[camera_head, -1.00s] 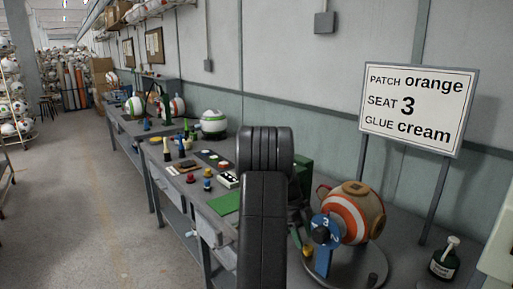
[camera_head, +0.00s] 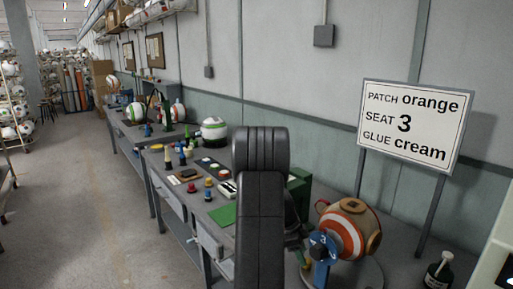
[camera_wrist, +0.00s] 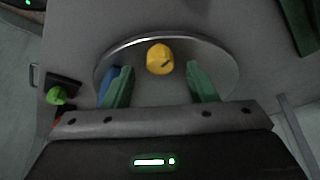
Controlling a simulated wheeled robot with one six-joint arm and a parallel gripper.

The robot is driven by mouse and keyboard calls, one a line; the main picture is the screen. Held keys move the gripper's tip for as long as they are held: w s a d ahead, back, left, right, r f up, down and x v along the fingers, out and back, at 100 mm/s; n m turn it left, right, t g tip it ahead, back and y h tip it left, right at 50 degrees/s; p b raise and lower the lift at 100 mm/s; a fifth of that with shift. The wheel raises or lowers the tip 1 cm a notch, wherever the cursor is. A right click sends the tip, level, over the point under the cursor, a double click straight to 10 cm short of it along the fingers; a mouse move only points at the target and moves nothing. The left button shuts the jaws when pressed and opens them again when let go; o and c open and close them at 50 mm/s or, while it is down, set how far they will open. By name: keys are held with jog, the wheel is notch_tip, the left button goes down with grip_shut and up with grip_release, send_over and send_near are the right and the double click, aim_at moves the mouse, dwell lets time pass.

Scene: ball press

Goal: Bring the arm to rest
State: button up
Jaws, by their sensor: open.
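My gripper (camera_wrist: 160,90) shows in the wrist view with its two green fingers wide apart and nothing between them. A yellow knob-like piece (camera_wrist: 160,58) lies beyond the fingertips, over a round grey metal plate (camera_wrist: 225,62). In the head view my dark arm stands upright in the middle and hides part of the bench. The gripper itself cannot be made out there. To the right of the arm, an orange, white and tan ball (camera_head: 346,232) sits in a press with a blue numbered part (camera_head: 322,248) at its front.
A sign (camera_head: 412,125) reads patch orange, seat 3, glue cream. A dark bottle (camera_head: 438,270) stands at the right. The aisle floor (camera_head: 80,200) is clear.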

jog(key=v, duration=1)
jog(key=shift+b, duration=0.45)
jog(key=shift+r, duration=0.15)
